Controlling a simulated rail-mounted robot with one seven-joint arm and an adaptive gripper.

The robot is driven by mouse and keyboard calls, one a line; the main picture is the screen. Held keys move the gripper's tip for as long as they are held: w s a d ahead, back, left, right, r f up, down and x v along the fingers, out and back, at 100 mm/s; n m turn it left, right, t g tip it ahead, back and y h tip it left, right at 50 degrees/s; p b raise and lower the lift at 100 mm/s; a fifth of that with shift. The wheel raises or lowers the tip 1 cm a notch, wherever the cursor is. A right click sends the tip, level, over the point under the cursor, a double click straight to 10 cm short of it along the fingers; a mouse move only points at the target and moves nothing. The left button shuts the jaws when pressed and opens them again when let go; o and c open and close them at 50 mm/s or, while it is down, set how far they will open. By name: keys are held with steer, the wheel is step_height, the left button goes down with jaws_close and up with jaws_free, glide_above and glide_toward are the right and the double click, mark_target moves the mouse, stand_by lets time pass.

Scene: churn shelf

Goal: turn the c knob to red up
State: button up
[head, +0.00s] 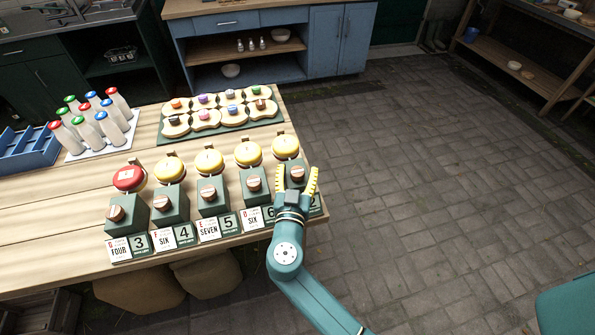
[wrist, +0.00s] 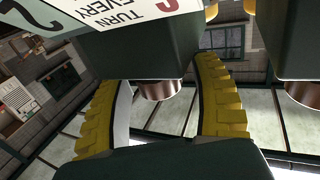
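A row of dark green boxes with round brown knobs stands along the table's front edge. The rightmost box (head: 292,187) carries a yellow dome, and its knob (head: 297,174) faces me. My gripper (head: 297,180) is open in front of that box, its yellow fingers on either side of the knob. In the wrist view a knob (wrist: 158,90) sticks out from a dark box (wrist: 140,45) between the spread fingers, with no clear contact. The box's label (wrist: 115,12) shows a partly cut-off red letter. My gripper hides most of this label in the head view. I cannot tell which colour is up.
The neighbouring box (head: 254,193) with its own knob stands close on the left. A red-domed box (head: 127,207) is at the far left. Behind are a board of bread-like slices (head: 205,122) and several bottles (head: 88,122). The floor right of the table is clear.

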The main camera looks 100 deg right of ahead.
steer(key=c, duration=1)
steer(key=shift+f, duration=0.1)
jaws_close()
